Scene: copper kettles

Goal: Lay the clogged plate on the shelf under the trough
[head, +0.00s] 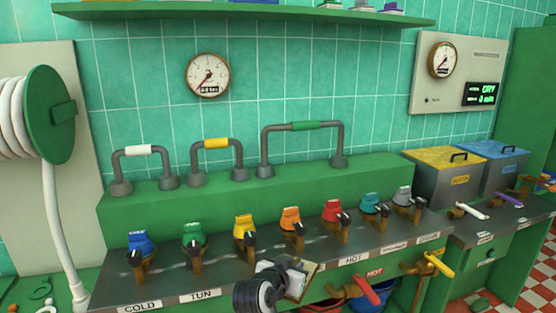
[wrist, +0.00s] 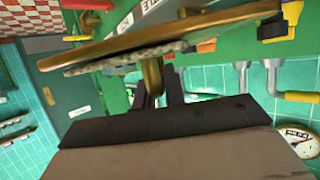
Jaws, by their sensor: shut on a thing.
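My gripper (head: 286,276) is in front of the valve counter's front edge in the head view, low in the middle. It is shut on the clogged plate (head: 308,272), which shows there as a small tan-edged piece. In the wrist view the plate (wrist: 200,36) is large, seen nearly edge-on and tilted, with a brass rim and a grey crust along its lower edge. A brass stem (wrist: 152,76) runs from it between the dark fingers (wrist: 160,92). The steel-topped counter (head: 205,275) may be the trough; I cannot tell. The shelf under it cannot be made out.
Several coloured valves (head: 245,230) stand along the counter, with labels on its front edge. A red handle (head: 367,289) and a yellow handle (head: 440,264) stick out to the right of my gripper. A blue bucket (head: 375,298) sits below. Lidded bins (head: 445,180) stand at right.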

